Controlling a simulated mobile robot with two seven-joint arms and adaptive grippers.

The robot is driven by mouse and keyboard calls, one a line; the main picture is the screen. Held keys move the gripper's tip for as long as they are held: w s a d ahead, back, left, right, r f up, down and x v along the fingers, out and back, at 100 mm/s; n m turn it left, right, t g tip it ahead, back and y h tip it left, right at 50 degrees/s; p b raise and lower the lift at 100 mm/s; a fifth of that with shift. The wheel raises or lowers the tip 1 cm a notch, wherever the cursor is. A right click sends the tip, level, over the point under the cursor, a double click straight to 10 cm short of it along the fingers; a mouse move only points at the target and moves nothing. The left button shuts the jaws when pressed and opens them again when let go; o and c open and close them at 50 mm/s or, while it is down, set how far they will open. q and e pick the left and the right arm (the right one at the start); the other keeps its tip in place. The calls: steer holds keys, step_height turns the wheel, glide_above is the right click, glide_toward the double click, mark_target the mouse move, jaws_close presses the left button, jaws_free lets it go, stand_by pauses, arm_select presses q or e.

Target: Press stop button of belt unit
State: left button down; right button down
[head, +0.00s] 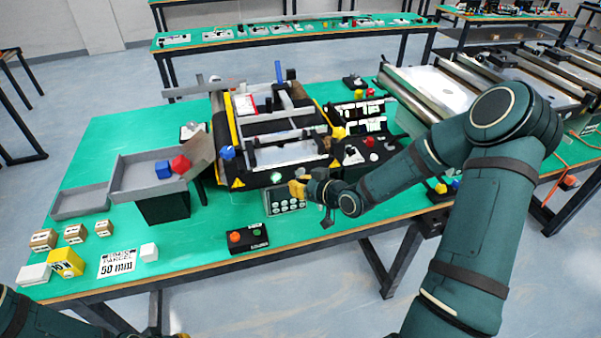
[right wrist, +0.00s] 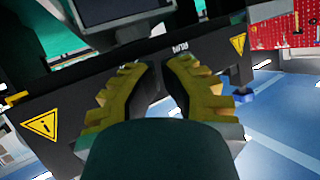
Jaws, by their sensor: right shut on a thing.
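The belt unit (head: 268,172) stands on the green table, with a black base, yellow edges and a frame on top. A pale green round button (head: 277,177) shows on its front. My right gripper (head: 297,188), with yellow fingers, is at this front face, right of the green button. In the right wrist view, its fingertips (right wrist: 163,62) are close together before the black face, beside a "RUN" label (right wrist: 181,47). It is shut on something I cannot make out. No stop button is clearly visible. Of my left gripper, only a yellow bit (head: 180,335) shows at the bottom edge.
A grey keypad panel (head: 285,203) sits below my right gripper. A black box with an orange-red button (head: 235,237) lies near the table's front edge. A grey tray (head: 130,186) holding red and blue cubes stands left. Small boxes (head: 66,262) lie front left.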

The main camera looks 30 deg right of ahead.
steer(key=shift+w, duration=0.1)
stand_by(0.3)
steer(key=shift+w+d, duration=0.1)
steer(key=shift+w, duration=0.2)
steer(key=shift+w+d, duration=0.1)
steer(key=shift+w, duration=0.3)
stand_by(0.9)
steer(key=shift+s+a, duration=0.2)
steer(key=shift+s, duration=0.6)
steer(key=s, duration=0.2)
steer(key=s+a, duration=0.1)
steer(key=s, duration=0.2)
steer(key=shift+a, duration=0.1)
steer(key=shift+w, duration=0.1)
stand_by(0.8)
